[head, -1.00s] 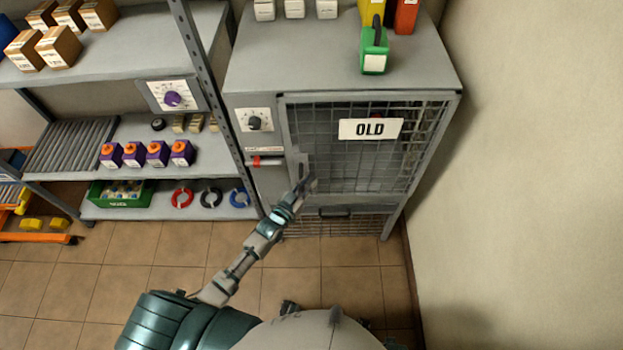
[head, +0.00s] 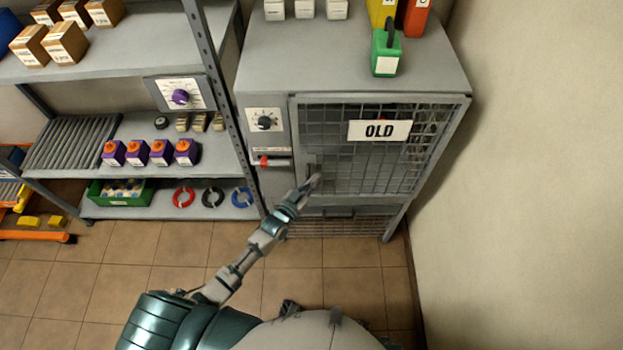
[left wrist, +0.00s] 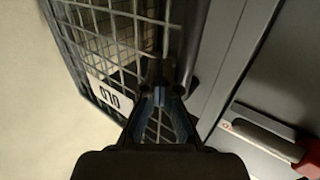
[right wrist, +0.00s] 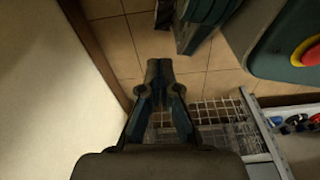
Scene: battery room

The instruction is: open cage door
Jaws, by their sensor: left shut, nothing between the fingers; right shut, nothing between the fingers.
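The cage door (head: 365,170) is a wire-mesh door with a white OLD sign (head: 379,130) on the front of a grey cabinet. It looks closed or nearly so; I cannot tell exactly. A latch with a red grip (head: 272,161) sits on the panel left of the door; it also shows in the left wrist view (left wrist: 268,138). My left gripper (head: 314,181) is shut and empty at the door's lower left, by an upright handle (left wrist: 193,48) at the door's edge. Contact is unclear. My right gripper (right wrist: 160,68) is shut and empty, and shows only in the right wrist view.
Green (head: 386,56), yellow and red containers stand on the cabinet top (head: 330,55). A shelf rack (head: 150,85) with boxes and coils stands to the left. A bare wall (head: 545,160) is close on the right. The tiled floor (head: 120,270) in front is clear.

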